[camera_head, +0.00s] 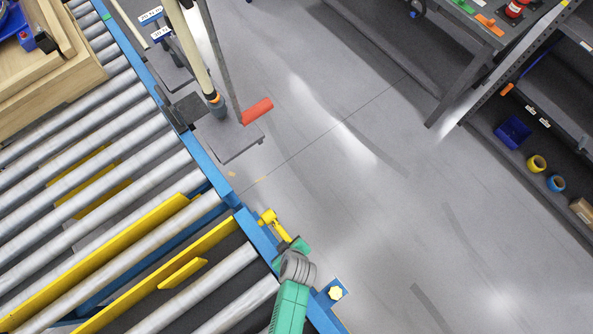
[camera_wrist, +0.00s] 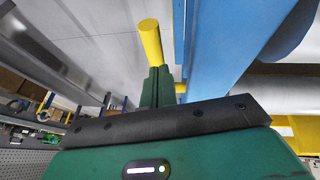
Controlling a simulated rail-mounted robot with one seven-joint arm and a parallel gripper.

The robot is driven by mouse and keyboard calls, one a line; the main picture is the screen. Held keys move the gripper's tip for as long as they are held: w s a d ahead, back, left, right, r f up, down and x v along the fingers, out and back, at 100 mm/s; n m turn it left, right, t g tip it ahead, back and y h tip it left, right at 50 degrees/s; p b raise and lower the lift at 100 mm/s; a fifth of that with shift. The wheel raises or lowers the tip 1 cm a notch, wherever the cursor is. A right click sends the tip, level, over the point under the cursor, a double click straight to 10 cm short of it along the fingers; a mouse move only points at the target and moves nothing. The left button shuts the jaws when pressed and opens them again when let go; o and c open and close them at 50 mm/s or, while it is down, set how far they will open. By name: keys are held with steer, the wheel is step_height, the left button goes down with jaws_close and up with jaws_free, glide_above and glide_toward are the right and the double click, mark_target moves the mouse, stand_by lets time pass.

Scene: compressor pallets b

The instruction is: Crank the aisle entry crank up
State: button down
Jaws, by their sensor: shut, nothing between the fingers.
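A yellow crank (camera_head: 272,221) sits at the blue side rail of the roller conveyor in the head view, low centre. In the wrist view its round yellow handle (camera_wrist: 151,42) stands just beyond my fingertips, left of the blue rail. My gripper (camera_head: 297,244) is green and lies right beside the crank, over the rail's aisle side. In the wrist view my gripper (camera_wrist: 155,82) has its two fingers together with nothing between them. The fingertips overlap the lower end of the handle in the picture; I cannot tell whether they touch it. The crank's pivot is mostly hidden.
The roller conveyor (camera_head: 100,187) fills the left, with yellow bars between rollers. A wooden pallet box (camera_head: 60,65) sits on it at top left. Shelving (camera_head: 540,110) and a bench are at right. The grey aisle floor (camera_head: 400,220) is clear.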

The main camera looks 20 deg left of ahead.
steer(key=s+d+r, duration=0.5)
steer(key=r, duration=0.3)
steer(key=shift+r+b, duration=0.15)
steer(key=shift+b, duration=0.15)
steer(key=shift+w, duration=0.1)
steer(key=w+a+r+m+t+p, duration=0.1)
steer(key=w+r+m+t+p, duration=0.35)
steer(key=w+r, duration=1.6)
steer(key=w+r+m+t+b, duration=0.1)
steer(key=w+r+t, duration=0.15)
steer(key=r, duration=0.95)
steer(key=w+r+t, duration=0.2)
steer(key=r+t, duration=0.2)
steer(key=r, duration=0.8)
step_height(320, 180, up, 22)
steer(key=s+d+r+m+t+h+p, duration=0.1)
steer(key=d+m+t+h, duration=0.1)
steer(key=m+t, duration=0.25)
steer(key=s+r+m+t, duration=0.1)
steer(key=s+r, duration=0.3)
steer(key=r, duration=0.4)
steer(key=s+d+r+m+t+p, duration=0.1)
steer(key=s+r+t, duration=0.3)
steer(key=r, duration=0.5)
steer(key=shift+s+m+h, duration=0.3)
steer(key=shift+s, duration=0.4)
